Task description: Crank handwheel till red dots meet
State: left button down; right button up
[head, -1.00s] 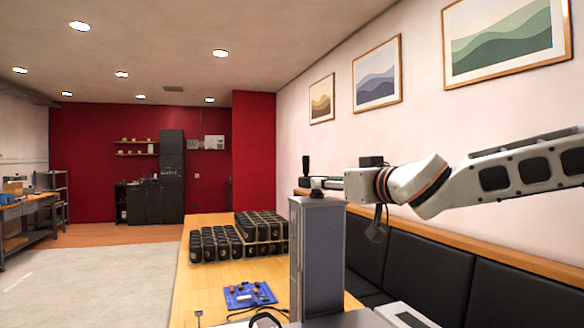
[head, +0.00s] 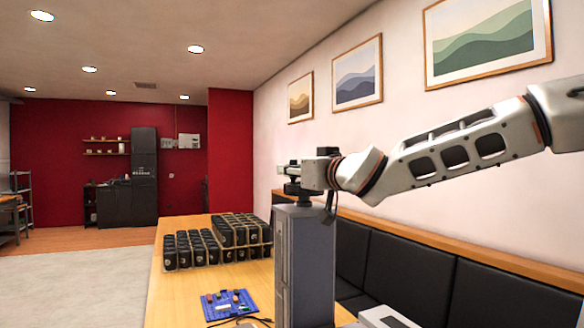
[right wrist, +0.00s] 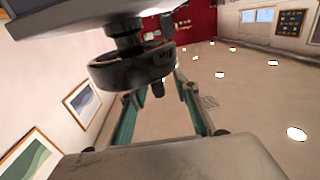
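The laser marker's grey column (head: 306,262) stands at the table's edge in the head view. A dark handwheel (head: 296,190) sits on its top, partly hidden by my right gripper (head: 292,173), which reaches in sideways from the right. In the right wrist view the dark round handwheel (right wrist: 128,72) hangs from its shaft under the column head, as that view is turned over. My right gripper (right wrist: 160,108) has its teal fingers spread apart close to the wheel rim. Small pegs on the wheel show between them; contact cannot be told. No red dots are visible. My left gripper is out of view.
A wooden table (head: 185,290) carries racks of black containers (head: 215,240) and a blue board (head: 228,303) with small parts left of the column. A black padded bench (head: 400,275) runs along the right wall.

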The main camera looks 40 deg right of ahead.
jog(key=shift+w, duration=0.3)
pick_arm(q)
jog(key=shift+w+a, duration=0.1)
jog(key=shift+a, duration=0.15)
pick_arm(e)
jog(key=shift+w, duration=0.3)
jog(key=shift+s+d, duration=0.1)
grip_shut()
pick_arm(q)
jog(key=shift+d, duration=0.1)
pick_arm(e)
jog(key=shift+n+y, duration=0.3)
jog(key=shift+y, duration=0.1)
pick_arm(q)
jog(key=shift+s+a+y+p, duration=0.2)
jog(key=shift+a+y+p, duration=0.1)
jog(key=shift+p, duration=0.05)
pick_arm(e)
jog(key=shift+s+a+n+y, duration=0.15)
jog(key=shift+n+y, duration=0.25)
jog(key=shift+y, duration=0.3)
jog(key=shift+s+a+n+y, duration=0.15)
jog(key=shift+n+y, duration=0.25)
jog(key=shift+y, duration=0.3)
